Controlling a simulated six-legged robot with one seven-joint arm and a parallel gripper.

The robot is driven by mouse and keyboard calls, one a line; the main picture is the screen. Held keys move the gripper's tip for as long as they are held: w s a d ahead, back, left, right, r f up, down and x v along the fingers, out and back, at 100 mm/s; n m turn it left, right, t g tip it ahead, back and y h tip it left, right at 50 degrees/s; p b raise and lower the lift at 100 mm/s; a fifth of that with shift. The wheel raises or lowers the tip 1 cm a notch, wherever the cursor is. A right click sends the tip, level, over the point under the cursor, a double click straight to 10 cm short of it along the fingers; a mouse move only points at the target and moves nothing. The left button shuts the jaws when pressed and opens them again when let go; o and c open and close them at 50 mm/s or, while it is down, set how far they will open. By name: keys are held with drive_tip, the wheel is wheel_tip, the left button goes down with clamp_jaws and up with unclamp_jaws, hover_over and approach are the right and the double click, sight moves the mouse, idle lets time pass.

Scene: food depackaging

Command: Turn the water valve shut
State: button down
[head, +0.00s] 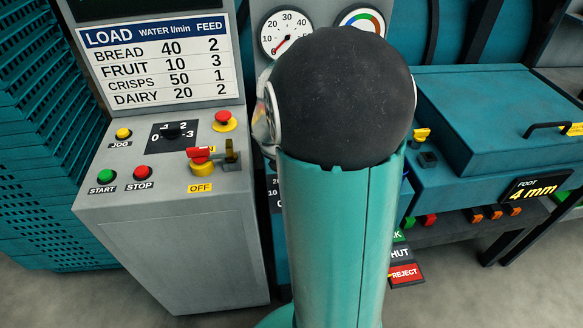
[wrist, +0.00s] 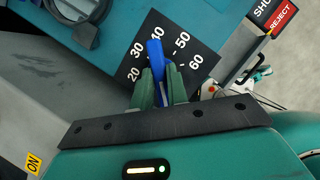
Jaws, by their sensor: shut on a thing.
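The water valve's blue handle (wrist: 156,52) shows in the wrist view on a black scale plate (wrist: 190,72) marked 20 to 60. Its visible end points close to the 40 mark. My gripper (wrist: 160,76) is shut on the handle, with one green finger on each side. The fingers hide the handle's lower part. In the head view my arm hides the gripper and the handle; only the left edge of the scale plate (head: 275,190) shows, with part of its numbers, including a 10.
A grey control console (head: 175,235) with buttons and a load chart (head: 155,58) stands left of my arm. Two gauges are behind it, one red-needled gauge (head: 287,32) clear. A teal machine (head: 490,120) is on the right, with a red REJECT label (head: 404,275) near its lower left.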

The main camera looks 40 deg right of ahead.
idle(0.3)
drive_tip(key=c, duration=1.4)
unclamp_jaws()
drive_tip(key=v, duration=1.4)
drive_tip(key=shift+d, duration=0.15)
drive_tip(key=s+a+r+m+t+y, duration=0.1)
drive_tip(key=s+a+m, duration=0.2)
drive_tip(key=a+m, duration=0.3)
drive_tip(key=s+a+r+m+t+y, duration=0.1)
drive_tip(key=s+a+m+t+y, duration=0.1)
drive_tip(key=a+m, duration=0.5)
drive_tip(key=s+a+r+m+t+y, duration=0.1)
drive_tip(key=s+a+r+m, duration=0.1)
drive_tip(key=s+a+m, duration=0.2)
drive_tip(key=shift+s+a+m+t+y, duration=0.15)
drive_tip(key=shift+a+m+t, duration=0.05)
drive_tip(key=shift+a+m, duration=0.75)
drive_tip(key=shift+s+a+m+t+y, duration=0.1)
drive_tip(key=shift+a+m+t+y, duration=0.1)
drive_tip(key=shift+a+m, duration=0.7)
